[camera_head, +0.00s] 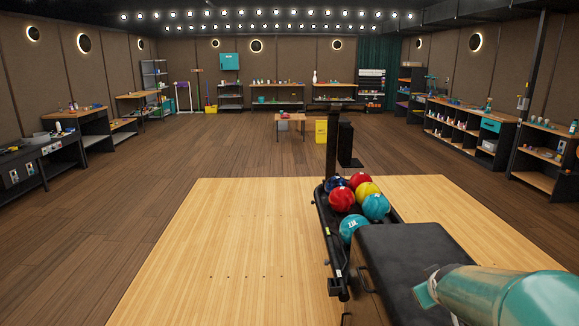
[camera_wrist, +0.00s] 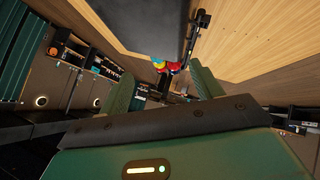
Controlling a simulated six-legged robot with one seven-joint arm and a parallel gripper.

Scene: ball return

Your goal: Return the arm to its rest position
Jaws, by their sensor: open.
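My gripper (camera_wrist: 162,74) shows in the wrist view, with its two green fingers spread apart and nothing between them. The view is strongly tilted, and the colored balls appear small beyond the fingers. In the head view my teal arm reaches in from the lower right, over the front of the ball return (camera_head: 408,258). I cannot make out the fingers clearly there. On the return's rack sit several balls, among them a red ball (camera_head: 342,200), a yellow ball (camera_head: 367,192) and a teal ball (camera_head: 353,229).
The pale wooden lane floor (camera_head: 230,240) left of the return is clear. A black post (camera_head: 332,145) stands behind the rack. A small table (camera_head: 290,119) and a yellow sign (camera_head: 321,131) stand farther back. Shelves and workbenches line the walls.

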